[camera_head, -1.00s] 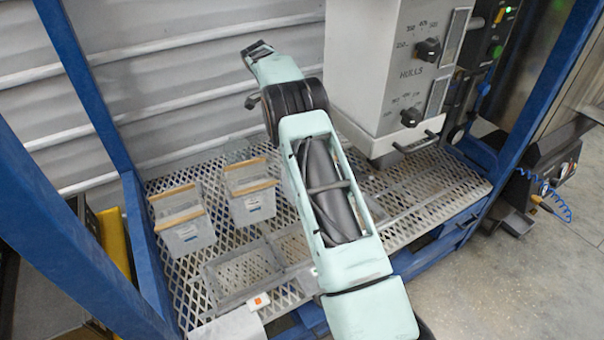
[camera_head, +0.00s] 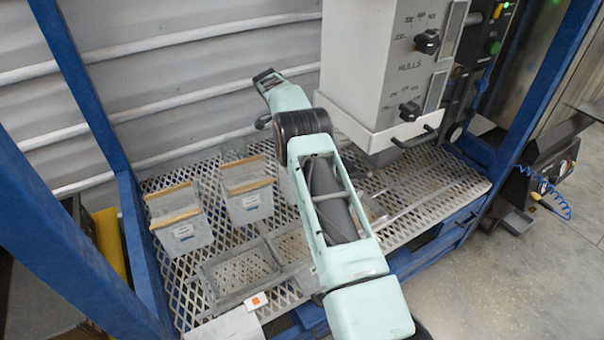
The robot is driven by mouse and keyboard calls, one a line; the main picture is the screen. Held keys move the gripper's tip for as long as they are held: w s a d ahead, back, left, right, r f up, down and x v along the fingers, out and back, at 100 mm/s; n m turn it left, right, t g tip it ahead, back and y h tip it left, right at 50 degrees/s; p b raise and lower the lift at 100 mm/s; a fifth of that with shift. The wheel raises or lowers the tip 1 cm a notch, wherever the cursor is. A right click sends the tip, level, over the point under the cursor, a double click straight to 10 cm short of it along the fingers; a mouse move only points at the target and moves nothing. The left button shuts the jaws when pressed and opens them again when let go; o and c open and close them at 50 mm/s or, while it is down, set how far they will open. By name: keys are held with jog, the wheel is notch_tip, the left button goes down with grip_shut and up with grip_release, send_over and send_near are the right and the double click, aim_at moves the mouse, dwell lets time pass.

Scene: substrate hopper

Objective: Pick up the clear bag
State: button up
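Two clear bags with tan bars across their tops stand side by side on the metal grate: a left clear bag (camera_head: 184,234) and a right clear bag (camera_head: 250,206). Each has a small white label. A fainter clear shape (camera_head: 234,148) stands behind the right bag; I cannot tell if it is another bag. My pale green arm reaches from the lower right up past the right bag's right side. Its far end is above and behind the bags. No bag is seen lifted.
The grate (camera_head: 185,290) has a grey frame with rectangular openings (camera_head: 206,276) in front of the bags. A grey hopper (camera_head: 372,70) with knobs hangs at the right, close to my arm. Blue posts (camera_head: 75,85) bound the left side.

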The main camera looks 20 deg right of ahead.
jog(key=shift+f+b, duration=0.25)
jog(key=shift+b, duration=0.05)
dwell(0.5)
grip_shut()
jog(key=shift+s, duration=0.1)
